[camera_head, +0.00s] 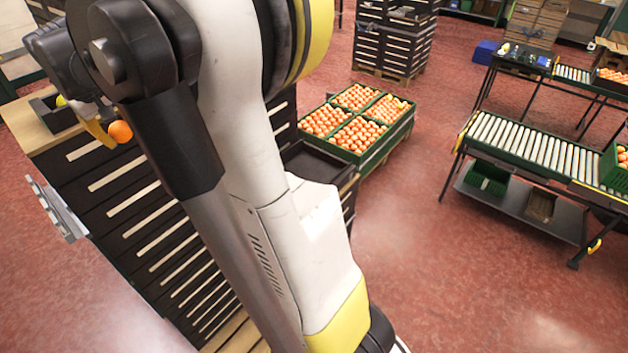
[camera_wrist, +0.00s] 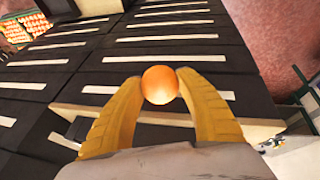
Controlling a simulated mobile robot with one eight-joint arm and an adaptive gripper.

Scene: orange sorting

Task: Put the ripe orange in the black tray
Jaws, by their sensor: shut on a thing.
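The ripe orange (camera_head: 120,131) is bright and evenly coloured. My gripper (camera_wrist: 159,88) is shut on it, with the two yellow fingers on either side of the orange (camera_wrist: 160,84) in the wrist view. The orange is held in the air beside the stack of black crates at the left. A black tray (camera_head: 48,124) stands on the wooden top there, left of the orange, with a yellow-green fruit (camera_head: 61,101) in it. My arm hides part of this tray. Another dark, open tray (camera_head: 318,166) shows right of my arm and looks empty.
The stack of black crates (camera_head: 165,215) with pale slots fills the lower left under the wooden top (camera_head: 22,122). Green crates of oranges (camera_head: 370,140) stand right of my arm. A roller conveyor (camera_head: 545,150) is at the right. The red floor between is clear.

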